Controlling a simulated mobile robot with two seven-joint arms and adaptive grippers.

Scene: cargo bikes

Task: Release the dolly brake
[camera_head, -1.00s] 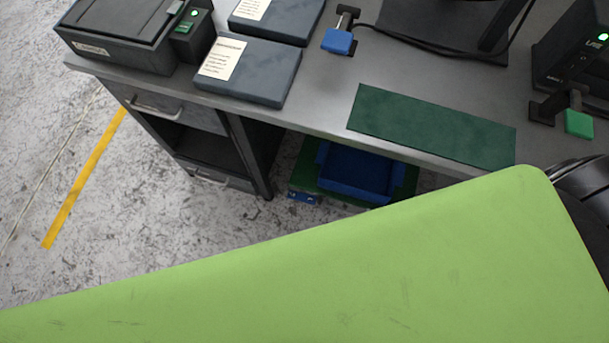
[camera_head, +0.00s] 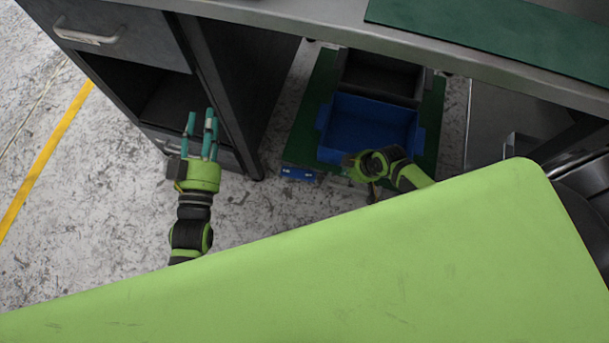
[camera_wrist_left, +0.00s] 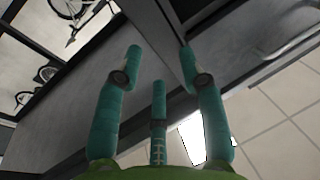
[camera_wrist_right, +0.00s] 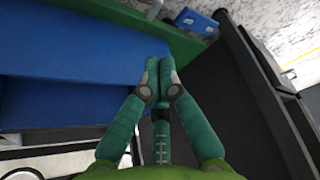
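The dolly (camera_head: 300,145) is a green platform on the floor under the workbench. It carries a blue bin (camera_head: 370,128) and a grey bin behind it. A small blue part with white marks, apparently the brake pedal (camera_head: 298,173), sits at its front left corner; it also shows in the right wrist view (camera_wrist_right: 195,22). My right gripper (camera_head: 360,167) is in front of the blue bin, right of the pedal and apart from it. Its fingers are drawn together with nothing seen between them in the right wrist view (camera_wrist_right: 159,75). My left gripper (camera_head: 203,130) is open and empty beside the drawer cabinet.
The workbench (camera_head: 300,20) overhangs the dolly. A dark drawer cabinet (camera_head: 125,40) stands left of it, with an open shelf space. My green body panel covers the lower part of the head view. Bare floor (camera_head: 270,215) lies between the cabinet and the dolly.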

